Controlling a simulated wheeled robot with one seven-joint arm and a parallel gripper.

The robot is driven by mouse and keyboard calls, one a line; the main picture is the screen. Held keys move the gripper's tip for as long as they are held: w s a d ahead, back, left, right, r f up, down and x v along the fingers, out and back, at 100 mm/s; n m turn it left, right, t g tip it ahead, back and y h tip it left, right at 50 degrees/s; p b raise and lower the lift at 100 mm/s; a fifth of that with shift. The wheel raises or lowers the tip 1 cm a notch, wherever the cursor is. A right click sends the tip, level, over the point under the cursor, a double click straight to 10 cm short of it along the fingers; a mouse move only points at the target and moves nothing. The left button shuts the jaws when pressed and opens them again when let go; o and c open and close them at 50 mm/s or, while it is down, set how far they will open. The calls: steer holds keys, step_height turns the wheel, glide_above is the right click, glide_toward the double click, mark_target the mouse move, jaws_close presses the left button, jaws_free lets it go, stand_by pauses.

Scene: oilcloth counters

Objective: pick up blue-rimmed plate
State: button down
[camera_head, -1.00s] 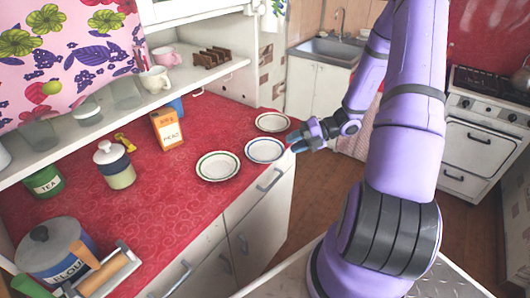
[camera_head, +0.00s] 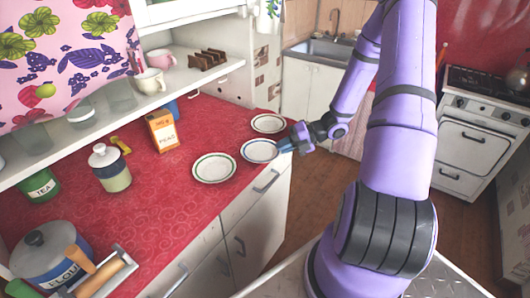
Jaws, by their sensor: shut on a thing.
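The blue-rimmed plate (camera_head: 258,151) is white with a blue band and lies at the right edge of the red counter. It sits between a green-rimmed plate and a dark-rimmed plate. My gripper (camera_head: 282,147) is at its right edge, reaching in from the right. It is shut on the plate's rim; the fingertips are small and partly hidden. The plate looks level, at or very near the counter top; I cannot tell if there is a gap under it.
The green-rimmed plate (camera_head: 214,168) is close at left, the dark-rimmed plate (camera_head: 268,124) just behind. A peas box (camera_head: 162,132), a lidded jar (camera_head: 111,170) and a flour pot (camera_head: 48,255) stand farther left. A shelf (camera_head: 180,80) overhangs the counter's back.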

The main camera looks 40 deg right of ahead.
steer(key=s+d+r, duration=0.2)
steer(key=s, duration=0.5)
steer(key=s+d+r, duration=0.2)
steer(key=s+r, duration=0.1)
steer(key=s, duration=0.5)
steer(key=shift+s, duration=0.25)
steer(key=shift+d, duration=0.1)
